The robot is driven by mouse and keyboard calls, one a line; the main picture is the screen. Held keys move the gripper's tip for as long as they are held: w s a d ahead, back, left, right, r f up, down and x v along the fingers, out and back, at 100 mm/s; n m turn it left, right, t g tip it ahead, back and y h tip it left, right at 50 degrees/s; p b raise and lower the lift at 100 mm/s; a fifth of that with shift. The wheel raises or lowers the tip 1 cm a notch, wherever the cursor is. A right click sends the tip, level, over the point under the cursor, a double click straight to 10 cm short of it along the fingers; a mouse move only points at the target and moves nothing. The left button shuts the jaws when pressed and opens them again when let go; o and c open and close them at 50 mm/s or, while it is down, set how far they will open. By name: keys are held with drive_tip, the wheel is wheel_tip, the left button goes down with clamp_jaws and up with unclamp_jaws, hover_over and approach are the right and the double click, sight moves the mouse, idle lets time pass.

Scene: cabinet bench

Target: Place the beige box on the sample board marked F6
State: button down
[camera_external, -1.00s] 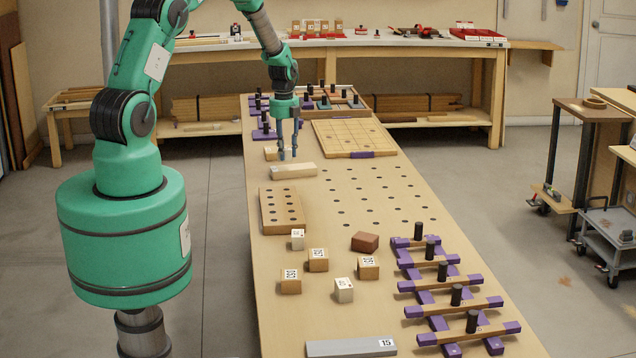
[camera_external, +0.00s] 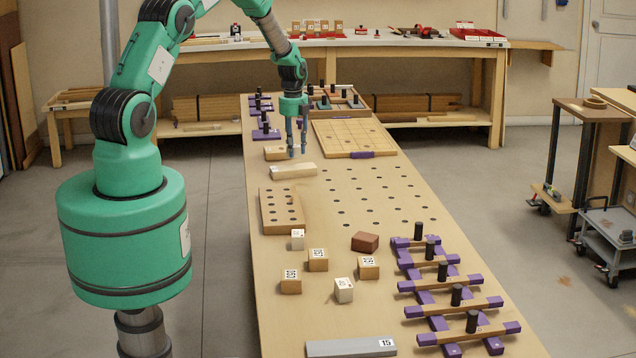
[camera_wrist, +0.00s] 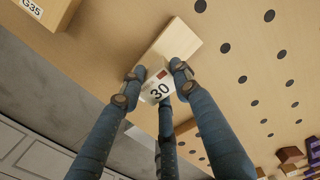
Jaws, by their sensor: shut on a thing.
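A pale beige box (camera_external: 293,171) lies on the bench; it also shows in the wrist view (camera_wrist: 168,48), with a label reading 30 at its near end. My gripper (camera_external: 297,156) is low at this box. In the wrist view my gripper (camera_wrist: 160,70) has its fingers around the labelled end, shut on it. The box looks to be at bench level; I cannot tell whether it is lifted. No F6 mark is readable, so I cannot tell which board bears it.
A wooden block (camera_external: 276,154) lies just behind; a block marked G35 (camera_wrist: 35,10) shows in the wrist view. A gridded board (camera_external: 352,135) lies behind right, a holed board (camera_external: 282,211) in front. Several labelled cubes and purple-ended racks (camera_external: 442,263) fill the near bench.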

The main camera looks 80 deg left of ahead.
drive_tip(key=shift+d+f, duration=0.1)
drive_tip(key=shift+f, duration=1.6)
drive_tip(key=shift+s, duration=0.1)
drive_tip(key=c, duration=1.3)
unclamp_jaws()
drive_tip(key=shift+f, duration=0.1)
wheel_tip(320, 180, up, 12)
drive_tip(key=shift+s+r, duration=0.1)
drive_tip(key=shift+r, duration=0.05)
